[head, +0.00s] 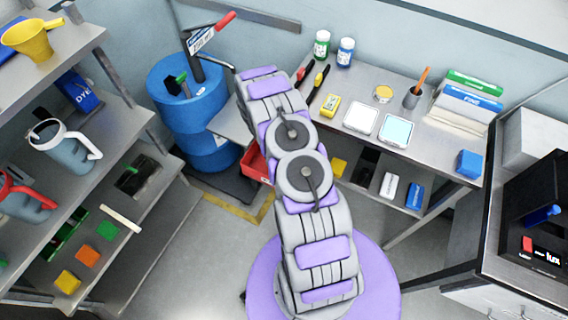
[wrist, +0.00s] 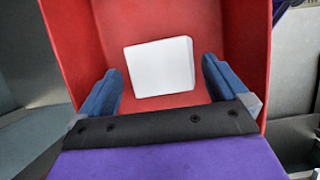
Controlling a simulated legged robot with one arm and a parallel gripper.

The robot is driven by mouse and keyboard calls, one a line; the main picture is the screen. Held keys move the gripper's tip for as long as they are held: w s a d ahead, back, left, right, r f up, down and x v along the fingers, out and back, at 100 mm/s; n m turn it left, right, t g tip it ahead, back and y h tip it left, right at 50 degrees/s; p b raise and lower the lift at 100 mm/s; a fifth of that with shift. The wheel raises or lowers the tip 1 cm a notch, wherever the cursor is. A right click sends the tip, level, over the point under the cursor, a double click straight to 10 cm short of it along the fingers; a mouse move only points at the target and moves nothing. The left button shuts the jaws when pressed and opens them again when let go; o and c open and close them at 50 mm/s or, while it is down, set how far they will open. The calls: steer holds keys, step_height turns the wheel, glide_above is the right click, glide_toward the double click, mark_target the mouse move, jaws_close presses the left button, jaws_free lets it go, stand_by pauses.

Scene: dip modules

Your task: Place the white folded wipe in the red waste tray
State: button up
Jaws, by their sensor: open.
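In the wrist view the white folded wipe (wrist: 160,67) lies flat on the floor of the red waste tray (wrist: 246,25). My gripper (wrist: 161,75) is open, with its two blue fingers apart over the tray. The wipe is ahead of and between the fingers, and a gap shows on each side of it. In the head view only a part of the red waste tray (head: 254,163) shows, left of my arm. The wipe and my gripper are hidden there behind my arm.
A blue drum (head: 188,105) with a pump stands left of the tray. A metal bench (head: 440,142) with bottles, small trays and boxes is on the right. Shelves with jugs (head: 65,145) stand at the far left. A yellow line marks the open floor.

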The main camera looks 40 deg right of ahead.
steer(key=p+v, duration=0.1)
steer(key=v, duration=0.8)
steer(key=s+a+r+m, duration=0.15)
steer(key=a+r, duration=0.25)
steer(key=r, duration=0.4)
steer(key=s+a+r+t, duration=0.15)
steer(key=a+r, duration=0.25)
steer(key=r, duration=0.5)
steer(key=s+a+r+m, duration=0.1)
steer(key=s+a+r, duration=0.25)
steer(key=r, duration=0.45)
steer(key=s+a+r, duration=0.4)
steer(key=s, duration=0.4)
steer(key=s+a+r+m+y, duration=0.1)
steer(key=s+a+r, duration=0.3)
steer(key=s, duration=0.4)
steer(key=s+a+r+m, duration=0.1)
steer(key=s+a+r, duration=0.3)
steer(key=s, duration=0.4)
steer(key=shift+s+a+r+t+y, duration=0.25)
steer(key=shift+a+r+t+y, duration=0.15)
steer(key=shift+a, duration=0.3)
steer(key=shift+f+b, duration=0.3)
steer(key=shift+f, duration=0.05)
